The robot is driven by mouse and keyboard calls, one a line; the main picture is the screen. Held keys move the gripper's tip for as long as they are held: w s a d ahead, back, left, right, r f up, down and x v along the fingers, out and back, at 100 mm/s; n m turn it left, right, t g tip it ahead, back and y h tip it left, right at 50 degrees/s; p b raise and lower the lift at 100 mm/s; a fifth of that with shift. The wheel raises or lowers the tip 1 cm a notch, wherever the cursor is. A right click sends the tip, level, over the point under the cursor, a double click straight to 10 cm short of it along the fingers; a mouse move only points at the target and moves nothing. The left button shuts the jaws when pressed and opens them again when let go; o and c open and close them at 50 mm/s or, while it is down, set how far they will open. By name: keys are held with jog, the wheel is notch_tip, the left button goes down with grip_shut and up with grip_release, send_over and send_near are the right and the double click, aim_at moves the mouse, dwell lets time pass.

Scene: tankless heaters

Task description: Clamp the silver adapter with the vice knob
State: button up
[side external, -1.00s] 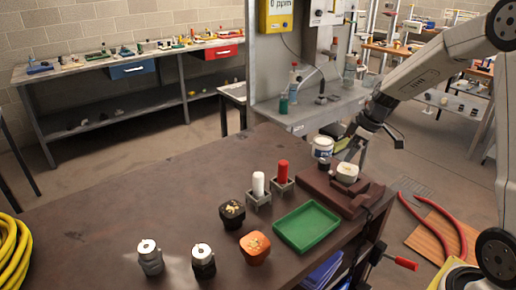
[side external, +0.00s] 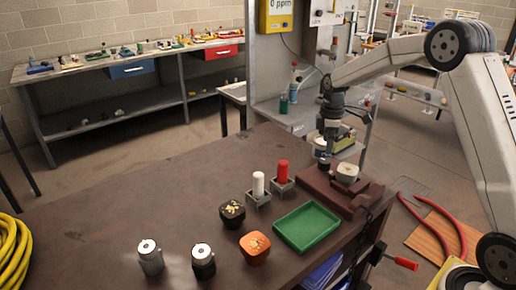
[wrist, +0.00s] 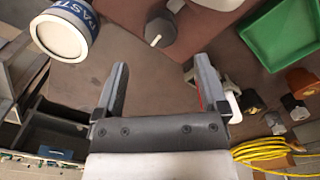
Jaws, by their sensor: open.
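The reddish-brown vice (side external: 323,190) sits at the table's right edge. A pale, light-topped piece (side external: 347,173) rests in it, seemingly the silver adapter, though its colour looks cream; only its edge shows in the wrist view (wrist: 220,3). The vice knob (wrist: 160,30) is dark and round with a white pointer mark; it also shows in the side view (side external: 324,164), just left of the pale piece. My gripper (wrist: 160,65) points down close to the knob in the side view. It is open and empty. In the wrist view the knob lies ahead, beyond and between the fingertips.
A white paste jar (wrist: 65,32) stands close beside my gripper. A green tray (side external: 306,227), white (side external: 258,185) and red (side external: 283,172) cylinders in holders, dark (side external: 232,213) and orange (side external: 255,247) pieces, and two capped cylinders (side external: 150,258) stand nearer. The table's left is clear.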

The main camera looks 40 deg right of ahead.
aim_at(325, 160)
jog(key=shift+f, duration=3.65)
grip_shut()
